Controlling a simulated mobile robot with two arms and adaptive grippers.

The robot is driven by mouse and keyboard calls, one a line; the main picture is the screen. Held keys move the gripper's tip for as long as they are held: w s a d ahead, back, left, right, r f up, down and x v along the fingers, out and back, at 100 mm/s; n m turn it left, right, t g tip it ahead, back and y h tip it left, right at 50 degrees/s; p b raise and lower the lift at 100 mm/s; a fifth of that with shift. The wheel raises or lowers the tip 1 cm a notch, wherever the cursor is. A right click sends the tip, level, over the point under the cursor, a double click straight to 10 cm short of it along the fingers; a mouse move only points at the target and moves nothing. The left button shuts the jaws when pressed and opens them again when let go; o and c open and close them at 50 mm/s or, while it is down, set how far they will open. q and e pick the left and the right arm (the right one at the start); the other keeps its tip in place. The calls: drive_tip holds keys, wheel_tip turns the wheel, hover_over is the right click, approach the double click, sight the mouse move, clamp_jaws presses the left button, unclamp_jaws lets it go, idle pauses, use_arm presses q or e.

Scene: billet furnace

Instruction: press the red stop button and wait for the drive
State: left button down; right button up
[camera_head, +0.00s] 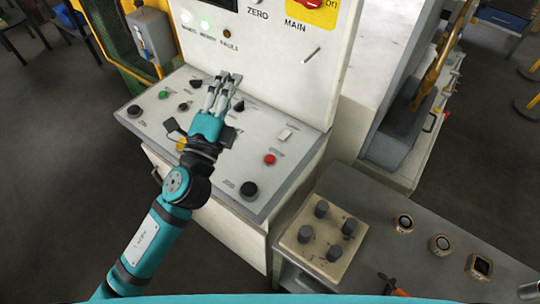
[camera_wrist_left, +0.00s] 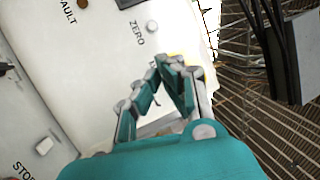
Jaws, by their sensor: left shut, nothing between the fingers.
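The red button (camera_head: 269,158) sits on the right part of the sloping control panel (camera_head: 255,180) in the head view. My left gripper (camera_head: 223,78) is over the far middle of that panel, left of and beyond the red button, apart from it. It is shut, with its fingers pointing toward the upright panel, and holds nothing. The wrist view shows the closed fingers (camera_wrist_left: 170,68) in front of the upright panel (camera_wrist_left: 95,60). My right gripper is not in view.
A white button (camera_head: 285,134) lies just beyond the red one, and a black knob (camera_head: 249,189) nearer. The upright panel carries lit lamps (camera_head: 204,23) and a yellow MAIN switch plate (camera_head: 318,14). A grey bench (camera_head: 385,205) with a knob box (camera_head: 322,236) stands at right.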

use_arm(q)
drive_tip(key=s+d+m+g+h, duration=0.2)
drive_tip(key=d+m+g+h, duration=0.5)
drive_tip(key=m, duration=0.6)
drive_tip(key=s+d+m+g+h, duration=0.35)
drive_tip(key=d+m+g, duration=0.35)
drive_tip(key=m, duration=0.5)
drive_tip(key=w+a+f+m+g+y, duration=0.1)
drive_tip(key=w+a+f+m+y, duration=0.1)
drive_tip(key=f+m+y, duration=0.2)
drive_tip(key=w+a+f+m+g+y, duration=0.1)
drive_tip(key=w+a+f+m+y, duration=0.2)
drive_tip(key=f, duration=0.6)
drive_tip(key=m+y, duration=0.2)
drive_tip(key=m, duration=0.1)
drive_tip(key=shift+w+a+p, duration=0.25)
drive_tip(key=shift+w+p, duration=0.05)
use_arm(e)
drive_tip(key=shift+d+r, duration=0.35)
use_arm(q)
drive_tip(key=shift+f, duration=0.2)
